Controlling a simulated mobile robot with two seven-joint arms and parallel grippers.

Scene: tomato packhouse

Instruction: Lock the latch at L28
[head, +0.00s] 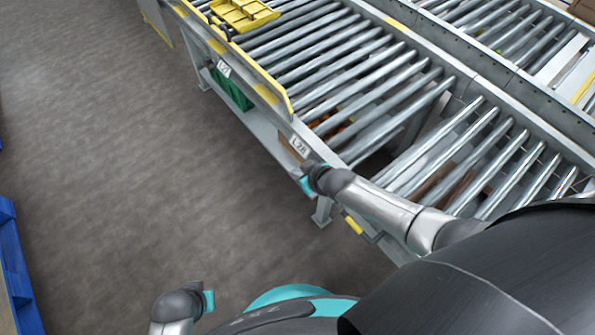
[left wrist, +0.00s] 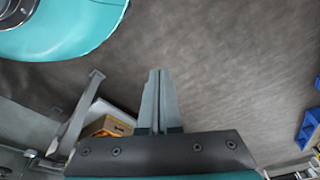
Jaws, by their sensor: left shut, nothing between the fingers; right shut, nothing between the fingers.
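The white L28 label (head: 299,145) is on the conveyor's near side rail, by the gap between two roller sections. My right arm reaches in from the right across the rollers. Its gripper (head: 307,184) is shut just below the label, at the rail's outer edge; I cannot tell whether it touches anything. I cannot make out a latch at L28; the wrist and gripper cover part of that spot. A yellow piece (head: 353,225) sits on the rail's lower side, right of the gripper. My left gripper (left wrist: 158,100) is shut and empty over the floor.
The L27 label (head: 224,68) is further up the rail, with a green crate (head: 232,92) below. A blue pallet-like object (head: 18,265) is at far left. The grey floor (head: 130,150) between is clear.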

